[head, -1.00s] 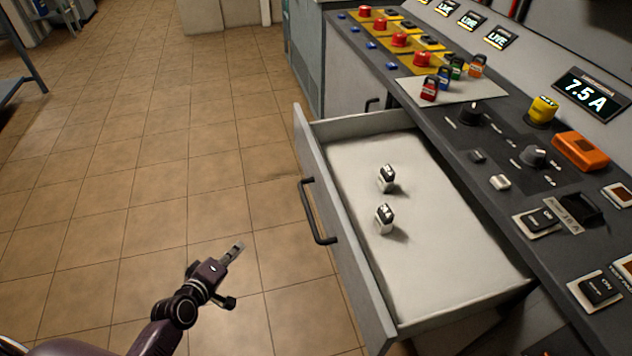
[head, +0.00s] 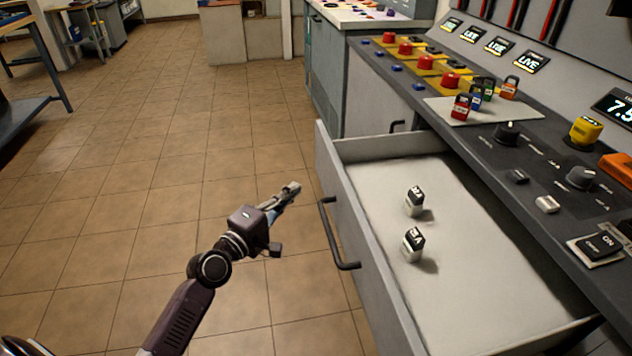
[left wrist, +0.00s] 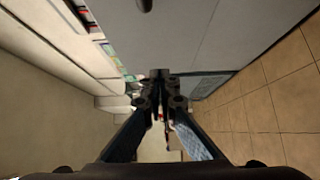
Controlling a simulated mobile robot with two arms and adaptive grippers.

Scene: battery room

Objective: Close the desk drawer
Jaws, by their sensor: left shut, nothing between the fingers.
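The desk drawer (head: 372,262) is pulled well out from the desk in the head view. Its black bar handle (head: 336,236) is on the front panel facing left. Two small white-and-black blocks, one (head: 414,201) behind the other (head: 413,244), stand inside on the drawer floor. My left gripper (head: 292,188) is to the left of the drawer front, apart from it, near the handle's far end. It is shut and empty. In the left wrist view the shut fingers (left wrist: 160,78) point along a large grey panel. My right gripper is not in view.
The desk's sloped control panel (head: 470,140) with knobs, red buttons and small coloured padlocks runs along the right. A grey cabinet (head: 327,75) stands beyond the drawer. A blue-framed table (head: 40,95) is at the far left. The tiled floor (head: 150,180) left of the drawer is clear.

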